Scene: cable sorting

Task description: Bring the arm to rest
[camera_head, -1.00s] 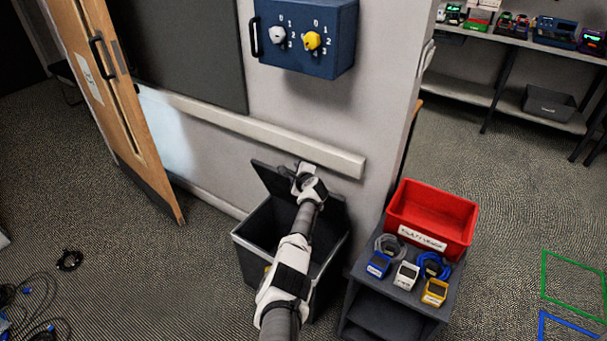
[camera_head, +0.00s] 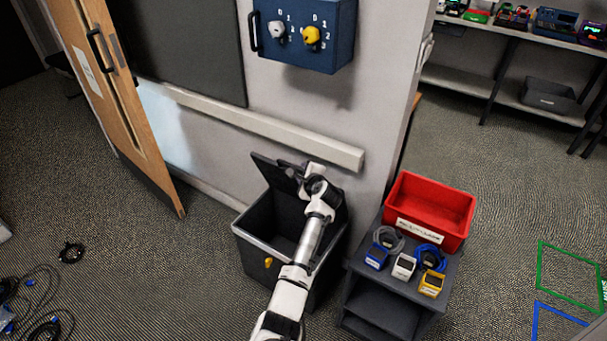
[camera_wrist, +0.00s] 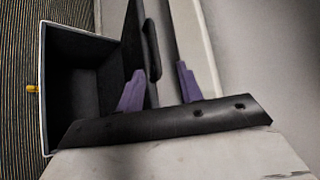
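My arm reaches from the bottom of the head view up over an open dark bin (camera_head: 243,240). My gripper (camera_head: 290,170) is beside the bin's raised lid (camera_head: 270,172), close to the wall. In the wrist view, the two purple fingers of my gripper (camera_wrist: 160,68) stand apart. The lid's black handle (camera_wrist: 152,50) shows just beyond and partly between the fingertips. I cannot tell whether a finger touches it. The bin's dark inside (camera_wrist: 90,75) looks empty where it shows.
A wall rail (camera_head: 260,126) runs behind my gripper, below a blue switch box (camera_head: 305,35). A small dark stand (camera_head: 375,300) to the right bears a red bin (camera_head: 432,208) and small devices with cables. Loose cables (camera_head: 35,300) lie on the floor at left.

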